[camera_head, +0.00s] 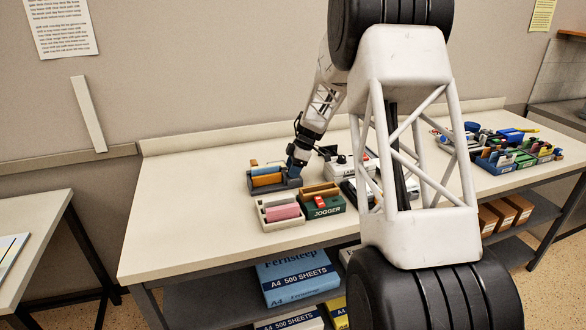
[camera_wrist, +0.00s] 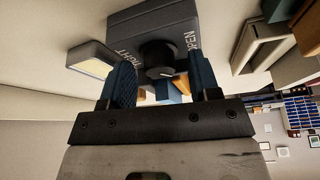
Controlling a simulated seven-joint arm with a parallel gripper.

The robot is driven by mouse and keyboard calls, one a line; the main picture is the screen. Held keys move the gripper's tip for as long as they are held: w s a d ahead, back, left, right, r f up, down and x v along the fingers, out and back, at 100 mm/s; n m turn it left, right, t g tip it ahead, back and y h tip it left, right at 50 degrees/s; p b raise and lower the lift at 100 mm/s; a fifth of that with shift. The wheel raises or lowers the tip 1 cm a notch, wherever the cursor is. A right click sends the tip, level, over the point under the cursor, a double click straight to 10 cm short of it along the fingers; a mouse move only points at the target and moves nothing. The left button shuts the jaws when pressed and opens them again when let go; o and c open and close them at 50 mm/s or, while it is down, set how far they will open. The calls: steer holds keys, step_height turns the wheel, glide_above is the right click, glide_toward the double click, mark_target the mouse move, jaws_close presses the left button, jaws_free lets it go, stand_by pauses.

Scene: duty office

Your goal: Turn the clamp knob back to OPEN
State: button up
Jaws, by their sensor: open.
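In the wrist view the clamp's dark grey housing (camera_wrist: 150,20) fills the top, with TIGHT lettered at left and OPEN at right. The round black clamp knob (camera_wrist: 158,54) is between the two words. A short white mark shows on its lower right; I cannot tell clearly which word it points to. My gripper (camera_wrist: 160,73) is open, with blue fingers on either side of the knob; contact is not clear. In the head view my gripper (camera_head: 297,163) is at the right end of the grey clamp unit (camera_head: 283,186), which holds an orange block. The knob is hidden there.
A cream tray with a pink roll (camera_head: 281,213) and a green JOGGER box (camera_head: 322,207) stand close in front of the clamp. A white device (camera_head: 350,168) stands to the right. Trays of tools (camera_head: 505,158) lie farther right. The table's left part is clear.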

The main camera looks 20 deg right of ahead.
steer(key=c, duration=0.9)
steer(key=shift+n+g, duration=0.6)
steer(key=shift+n, duration=1)
steer(key=o, duration=0.9)
steer(key=v, duration=0.7)
steer(key=shift+r, duration=0.4)
steer(key=shift+w+d, duration=0.1)
